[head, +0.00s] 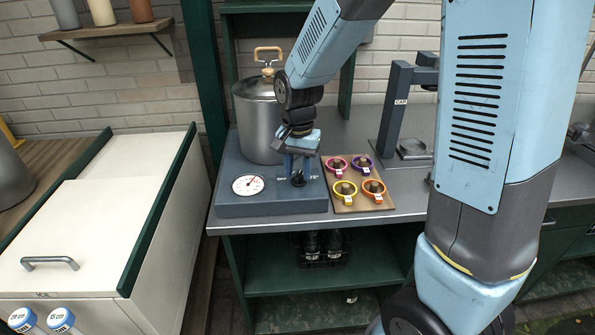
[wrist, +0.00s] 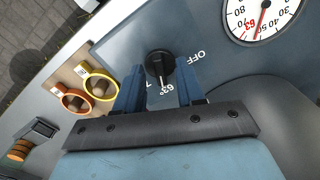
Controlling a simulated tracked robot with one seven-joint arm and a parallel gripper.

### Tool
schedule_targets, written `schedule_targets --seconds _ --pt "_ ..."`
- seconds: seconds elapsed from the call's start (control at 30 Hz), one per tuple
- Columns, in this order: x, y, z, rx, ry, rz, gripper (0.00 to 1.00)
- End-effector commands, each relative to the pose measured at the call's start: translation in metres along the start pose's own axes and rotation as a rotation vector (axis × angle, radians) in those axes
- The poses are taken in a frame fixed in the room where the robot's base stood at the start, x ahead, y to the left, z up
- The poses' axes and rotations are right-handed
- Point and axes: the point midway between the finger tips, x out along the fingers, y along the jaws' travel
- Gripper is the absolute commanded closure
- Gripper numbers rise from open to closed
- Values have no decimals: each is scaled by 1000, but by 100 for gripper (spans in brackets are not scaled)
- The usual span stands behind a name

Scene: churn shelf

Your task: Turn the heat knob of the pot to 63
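The heat knob (head: 298,180) is black and sits on the front of the blue-grey pot base (head: 265,205). In the wrist view the knob (wrist: 160,65) lies between and just beyond the fingertips, near printed "OFF" and "63°" marks. Its bar points roughly toward the "63°" mark. My gripper (head: 298,164) is above the knob, fingers pointing down. In the wrist view my gripper (wrist: 160,80) is open, with gaps beside the knob. The steel pot (head: 258,125) stands behind. A white dial (head: 248,185) has a red needle; its 63 is red in the wrist view.
A board (head: 358,205) with pink, purple, yellow and orange rings stands right of the base. A dark stand (head: 396,110) is farther right. A white cabinet (head: 95,215) is at left, across a gap. A shelf (head: 315,275) with dark bottles is below the counter.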

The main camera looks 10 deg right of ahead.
Motion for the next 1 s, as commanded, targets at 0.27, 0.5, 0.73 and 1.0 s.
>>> schedule_targets --seconds 0.27,0.5,0.73,1.0 --pt "-51 -1 -1 0 4 -4 62" --pt "-96 0 -1 0 3 -3 62" --pt "-122 0 -1 0 1 -1 62" --pt "-128 0 0 0 0 0 62"
